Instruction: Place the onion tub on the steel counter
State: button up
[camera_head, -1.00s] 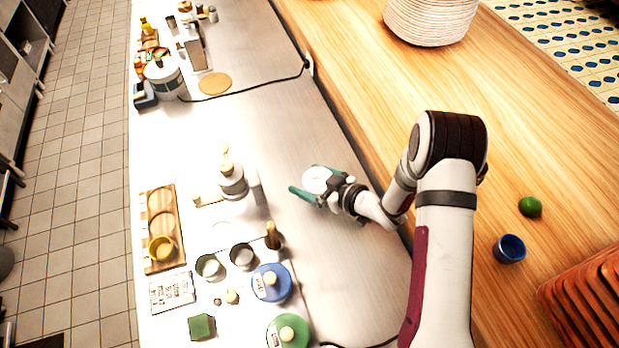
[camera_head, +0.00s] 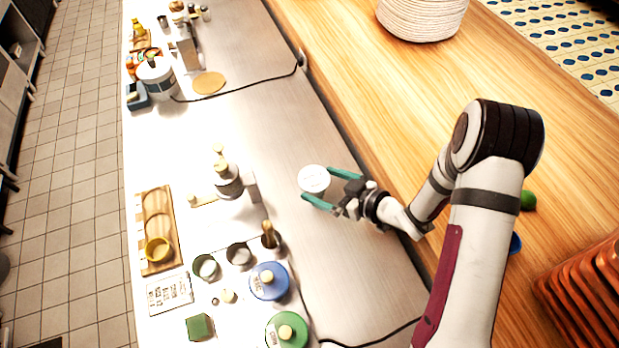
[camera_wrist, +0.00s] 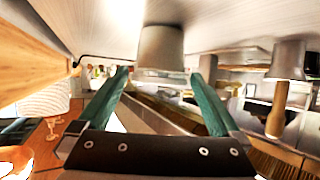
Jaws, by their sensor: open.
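The onion tub (camera_head: 314,179), a small tub with a white top, stands on the bare steel counter (camera_head: 290,130) near its right edge in the head view. Its label is too small to read. My gripper (camera_head: 320,185) is open just to the right of the tub, with its green fingers spread and their tips close to the tub's sides. In the wrist view the tub (camera_wrist: 161,48) appears upside down and grey, just beyond the open fingertips (camera_wrist: 164,72), with gaps at both sides.
Blue (camera_head: 269,281) and green (camera_head: 287,331) lidded tubs, cups and a wooden tray (camera_head: 157,228) fill the near left. A wooden counter (camera_head: 400,95) runs along the right. The steel behind the tub is clear.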

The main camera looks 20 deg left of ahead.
jog(key=v, duration=0.5)
jog(key=shift+s+d+r, duration=0.1)
jog(key=shift+d+r, duration=0.05)
jog(key=shift+d, duration=0.15)
